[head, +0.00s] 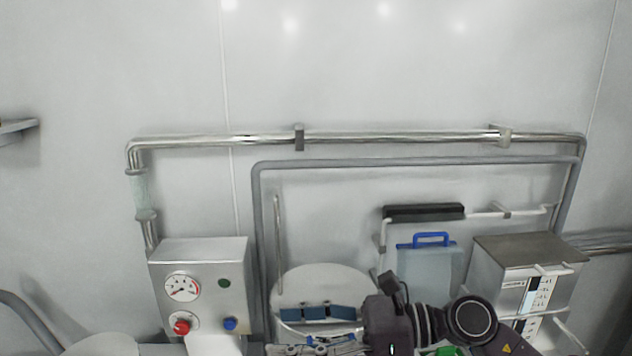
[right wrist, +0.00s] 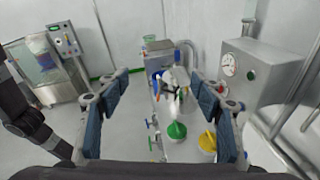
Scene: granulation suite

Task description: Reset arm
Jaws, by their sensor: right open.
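My right gripper (head: 328,313) is at the bottom of the head view, right of centre, with its blue-grey finger pads showing. Its arm comes in from the lower right. In the right wrist view the gripper (right wrist: 163,92) has its fingers wide apart with nothing held between them. Beyond the fingers I see the floor and equipment at a distance. My left gripper shows in neither view.
A steel control box (head: 205,290) with a gauge and red knob stands left of the right gripper. A steel cabinet (head: 518,278) and a blue-handled clear container (head: 432,268) are to the right. In the wrist view, green (right wrist: 176,130) and yellow (right wrist: 207,141) items are low down.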

